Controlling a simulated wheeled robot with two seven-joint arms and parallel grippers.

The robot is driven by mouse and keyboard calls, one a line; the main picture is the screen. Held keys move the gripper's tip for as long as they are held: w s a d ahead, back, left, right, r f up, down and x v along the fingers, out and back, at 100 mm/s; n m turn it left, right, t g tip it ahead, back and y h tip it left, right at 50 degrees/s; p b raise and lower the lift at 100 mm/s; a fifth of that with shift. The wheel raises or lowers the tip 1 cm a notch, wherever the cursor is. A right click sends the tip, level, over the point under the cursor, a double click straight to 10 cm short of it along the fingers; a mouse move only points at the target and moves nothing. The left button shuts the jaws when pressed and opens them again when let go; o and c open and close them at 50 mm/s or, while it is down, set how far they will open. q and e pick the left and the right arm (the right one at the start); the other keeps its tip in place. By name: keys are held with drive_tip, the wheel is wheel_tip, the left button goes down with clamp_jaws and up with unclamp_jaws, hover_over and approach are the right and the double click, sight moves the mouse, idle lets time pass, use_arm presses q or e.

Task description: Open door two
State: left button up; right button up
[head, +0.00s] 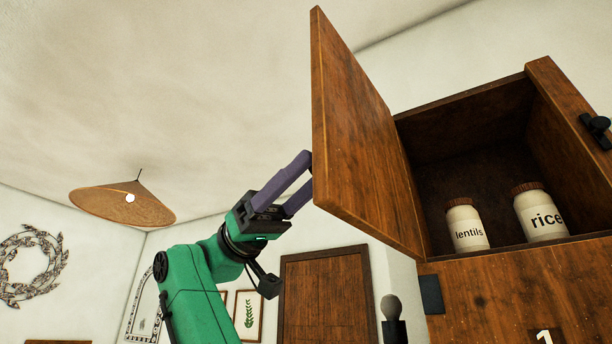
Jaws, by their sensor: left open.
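A brown wooden cabinet door (362,140) stands swung wide open at the left side of an upper compartment (465,125). No number shows on this door, so I cannot tell from a label that it is door two. My left gripper (308,173) has two purple fingers, spread apart with nothing seen between them. Its fingertips are at the door's free left edge, and I cannot tell whether they touch it. The tips may be partly hidden by the door. My right gripper is not in view.
In the open compartment stand a lentils jar (466,226) and a rice jar (540,214). A lower wooden front (480,300) bears a white "1". A black fitting (596,130) sits on the right panel. A cone lamp (122,203) hangs at left. Room left of the door looks free.

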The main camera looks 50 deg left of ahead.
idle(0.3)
use_arm(q)
drive_tip(key=p+v, duration=0.1)
drive_tip(key=v, duration=1.3)
drive_tip(key=shift+a+f, duration=0.2)
drive_tip(key=shift+d, duration=0.1)
